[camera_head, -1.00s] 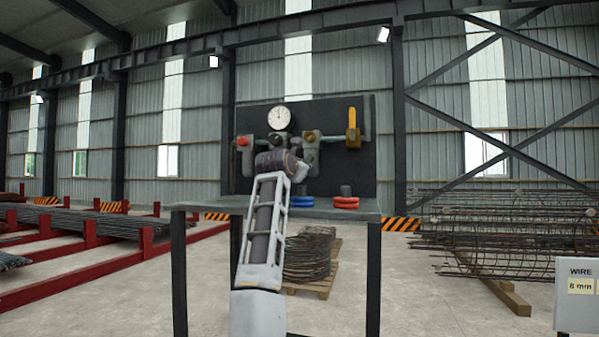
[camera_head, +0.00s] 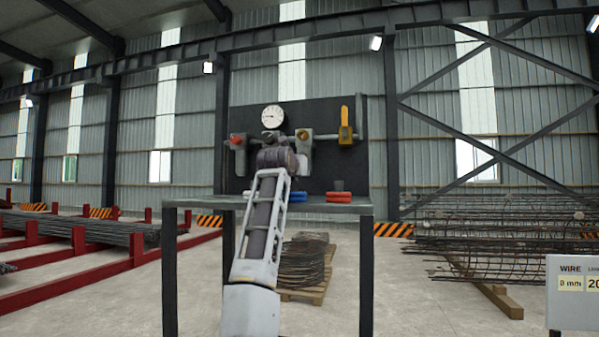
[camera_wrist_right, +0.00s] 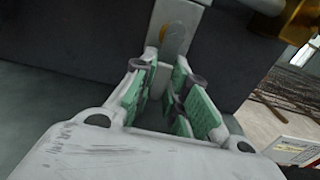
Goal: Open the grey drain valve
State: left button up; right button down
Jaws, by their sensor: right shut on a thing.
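The grey drain valve (camera_head: 270,135) is the middle one in a row on the dark panel (camera_head: 325,172), between a red-knobbed valve (camera_head: 238,141) and a brass-knobbed valve (camera_head: 304,136). My right arm rises from the bottom of the head view and covers the valve's lower part. In the wrist view, a light grey part with a brownish oval (camera_wrist_right: 175,38) comes down between my right gripper's (camera_wrist_right: 163,80) green-padded fingers. The gripper is shut on that grey handle; the exact contact is partly hidden. My left gripper is out of view.
A round gauge (camera_head: 273,117) sits above the valves. Blue (camera_head: 299,195) and red (camera_head: 339,197) rings lie on the bench (camera_head: 340,208). Rebar cages (camera_head: 490,235) stand to the right.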

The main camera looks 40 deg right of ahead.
aim_at(302, 139)
jog(key=shift+f, duration=0.1)
dwell(0.4)
jog(key=c, duration=1.4)
grip_release()
jog(key=shift+r, duration=5.05)
jog(key=shift+s+a, duration=0.1)
